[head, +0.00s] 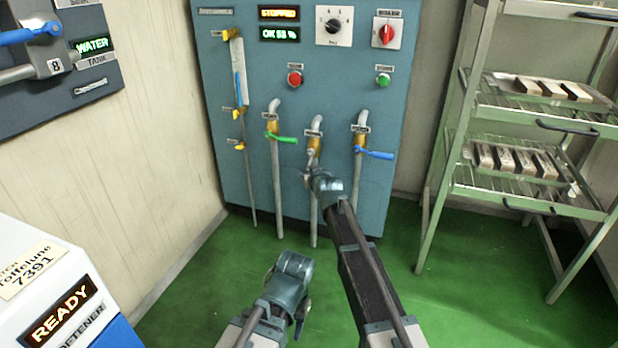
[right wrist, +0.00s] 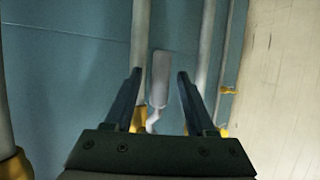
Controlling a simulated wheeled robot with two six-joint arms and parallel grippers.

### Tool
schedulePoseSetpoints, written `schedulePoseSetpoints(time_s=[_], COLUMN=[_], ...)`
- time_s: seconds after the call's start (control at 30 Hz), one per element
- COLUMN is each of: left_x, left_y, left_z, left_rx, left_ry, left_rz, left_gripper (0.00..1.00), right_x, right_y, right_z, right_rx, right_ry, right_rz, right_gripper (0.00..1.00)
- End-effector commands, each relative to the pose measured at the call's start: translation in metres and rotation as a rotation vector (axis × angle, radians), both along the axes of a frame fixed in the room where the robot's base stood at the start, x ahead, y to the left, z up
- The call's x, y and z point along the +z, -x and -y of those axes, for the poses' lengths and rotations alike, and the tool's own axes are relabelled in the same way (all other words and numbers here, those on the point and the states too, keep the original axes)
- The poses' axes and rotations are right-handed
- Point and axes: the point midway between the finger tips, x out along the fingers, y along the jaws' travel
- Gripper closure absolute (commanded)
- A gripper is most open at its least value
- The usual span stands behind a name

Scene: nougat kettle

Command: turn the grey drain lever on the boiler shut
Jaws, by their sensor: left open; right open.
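The blue-grey boiler (head: 225,75) stands straight ahead in the head view, with three pipes and valves on its lower front. The grey drain lever (right wrist: 160,80) shows in the right wrist view as a flat grey handle between my right fingers, with a gap to each side. In the head view only a small part of it (head: 312,156) shows under the middle brass valve. My right gripper (head: 307,178) is open in front of that middle valve. It also shows in the right wrist view (right wrist: 159,76). My left gripper (head: 298,312) is open, low over the floor, and empty.
A green lever (head: 282,138) sits left of the middle valve and a blue lever (head: 375,153) right of it, both close. A rack (head: 455,150) with trays of bars stands at the right. A white machine (head: 40,285) is at the lower left. Green floor (head: 480,270) is clear between.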

Motion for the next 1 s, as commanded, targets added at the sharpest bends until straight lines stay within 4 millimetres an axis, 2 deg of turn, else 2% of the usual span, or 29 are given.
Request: schedulePoseSetpoints(time_s=[0.13,0.17,0.4,0.47,1.0], left_x=[0.0005,0.0005,0.0005,0.0005,0.0004], left_y=[0.0,0.0,0.0,0.0,0.0], left_z=[0.0001,0.0001,0.0001,0.0001,0.0], left_rx=[0.0,0.0,0.0,0.0,0.0], left_ry=[0.0,0.0,0.0,0.0,0.0], left_rz=[0.0,0.0,0.0,0.0,0.0], left_gripper=[0.5,0.5,0.5,0.5,0.5], right_x=[0.0005,0.0005,0.0004,0.0004,0.0004], right_y=[0.0006,0.0007,0.0007,0.0008,0.0009], right_z=[0.0001,0.0001,0.0002,0.0002,0.0003], right_rx=[0.0,0.0,0.0,0.0,0.0], right_ry=[0.0,0.0,0.0,0.0,0.0], right_rz=[0.0,0.0,0.0,0.0,0.0], right_gripper=[0.44,0.48,0.91,1.0,1.0])
